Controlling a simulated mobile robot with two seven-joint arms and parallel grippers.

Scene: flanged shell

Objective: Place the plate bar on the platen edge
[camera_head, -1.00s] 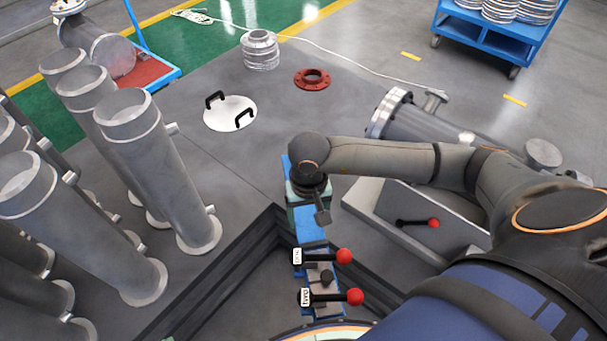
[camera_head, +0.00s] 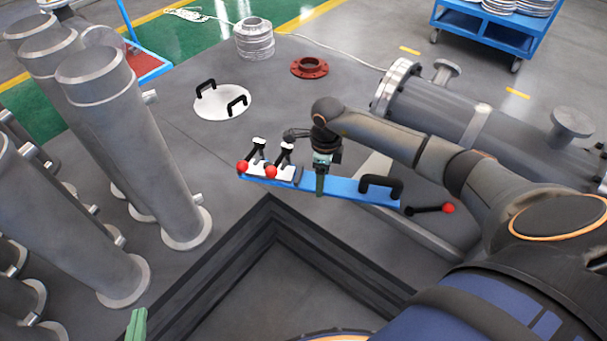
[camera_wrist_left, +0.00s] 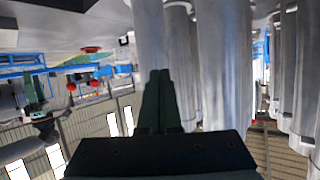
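The plate bar (camera_head: 345,187) is a long blue bar with a black handle at its right end and two toggle clamps with red knobs at its left end. My right gripper (camera_head: 320,184) is shut on its middle and holds it roughly level, crosswise in the head view. The bar appears over the corner of the dark stepped edge (camera_head: 262,215) around a rectangular opening; I cannot tell if it touches, or if this is the platen edge. My left gripper's green fingers (camera_head: 137,325) show at the bottom left. In the left wrist view the fingers (camera_wrist_left: 157,100) are together and empty.
Tall grey pipes (camera_head: 120,130) stand at the left, close to my left gripper. A white disc with black handles (camera_head: 222,103), a red flange (camera_head: 309,67) and a ribbed metal part (camera_head: 254,42) lie behind. A flanged shell (camera_head: 450,105) lies right.

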